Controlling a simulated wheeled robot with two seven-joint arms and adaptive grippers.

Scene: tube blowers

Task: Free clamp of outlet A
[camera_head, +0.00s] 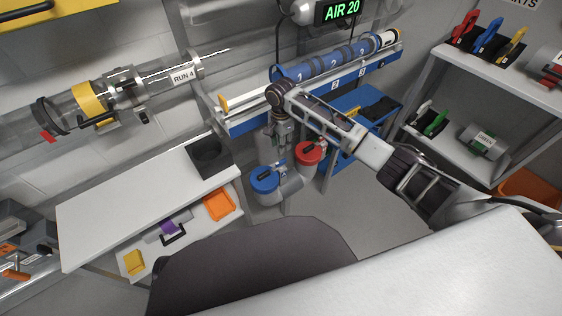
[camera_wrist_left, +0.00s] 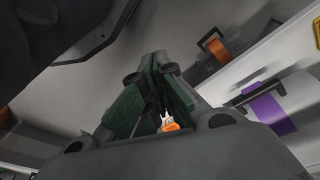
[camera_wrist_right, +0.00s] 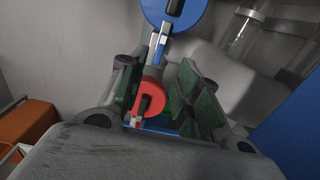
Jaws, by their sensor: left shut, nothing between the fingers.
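A clear tube with a yellow band (camera_head: 90,103), a grey clamp-like collar (camera_head: 124,86) and a dark handle runs along the wall at left. I see no label reading outlet A, so I cannot tell which clamp is its own. My left gripper (camera_wrist_left: 160,88) is shut, outside the head view.
A rail with blue tubes (camera_head: 325,66) stands behind my right arm. A white bench (camera_head: 125,195) with a black box (camera_head: 210,156) is at left. Shelves with coloured tools (camera_head: 490,36) are at right. The grey floor (camera_head: 350,205) between is clear.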

